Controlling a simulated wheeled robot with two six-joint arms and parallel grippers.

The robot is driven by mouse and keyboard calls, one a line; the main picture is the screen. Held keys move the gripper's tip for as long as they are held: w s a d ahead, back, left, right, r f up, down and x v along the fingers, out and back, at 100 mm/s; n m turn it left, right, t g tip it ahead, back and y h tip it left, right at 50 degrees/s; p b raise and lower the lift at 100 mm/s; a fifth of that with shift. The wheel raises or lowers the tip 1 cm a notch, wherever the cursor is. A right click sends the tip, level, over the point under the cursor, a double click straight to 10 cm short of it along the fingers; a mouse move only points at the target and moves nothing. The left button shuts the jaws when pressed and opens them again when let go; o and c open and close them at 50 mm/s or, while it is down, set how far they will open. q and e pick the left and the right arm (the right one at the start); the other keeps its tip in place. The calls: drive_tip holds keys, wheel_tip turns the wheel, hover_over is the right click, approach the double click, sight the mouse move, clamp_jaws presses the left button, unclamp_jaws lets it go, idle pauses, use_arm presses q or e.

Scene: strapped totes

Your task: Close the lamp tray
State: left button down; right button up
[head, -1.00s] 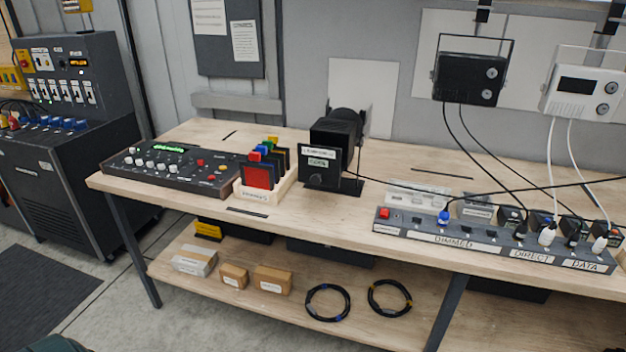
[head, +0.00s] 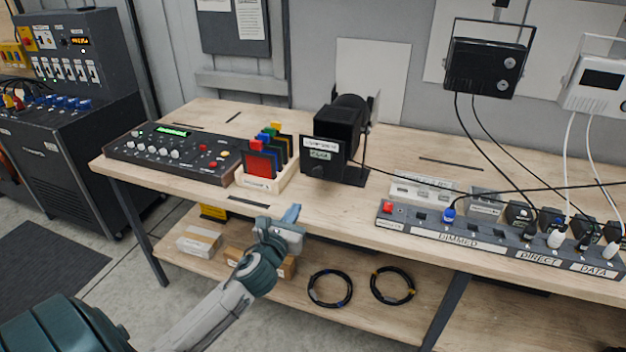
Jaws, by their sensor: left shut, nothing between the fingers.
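A black stage lantern (head: 342,124) stands on the workbench right of the colour frames. On its near side is a square black plate (head: 321,157) with a white label, a green label and a round knob. This looks like the front of the lamp tray, but the label is too small to read surely. The plate appears to stand out from the housing; how far is unclear. My left gripper (head: 292,213) is shut and empty at the bench's front edge, below and left of the plate, apart from it. My right gripper is not in view.
A wooden rack of colour frames (head: 268,177) and a control desk (head: 172,153) stand left of the lantern. A socket strip (head: 480,240) lies at the right. A black cable (head: 400,174) runs from the lantern across the bench. Bare wood lies before the lantern.

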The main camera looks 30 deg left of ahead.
sight(317, 175)
use_arm(q)
drive_tip(key=p+x, duration=0.4)
drive_tip(key=x, duration=0.8)
drive_tip(key=shift+w+f, duration=0.1)
drive_tip(key=shift+w+a+f, duration=0.1)
drive_tip(key=shift+w+a, duration=0.1)
drive_tip(key=shift+w, duration=0.35)
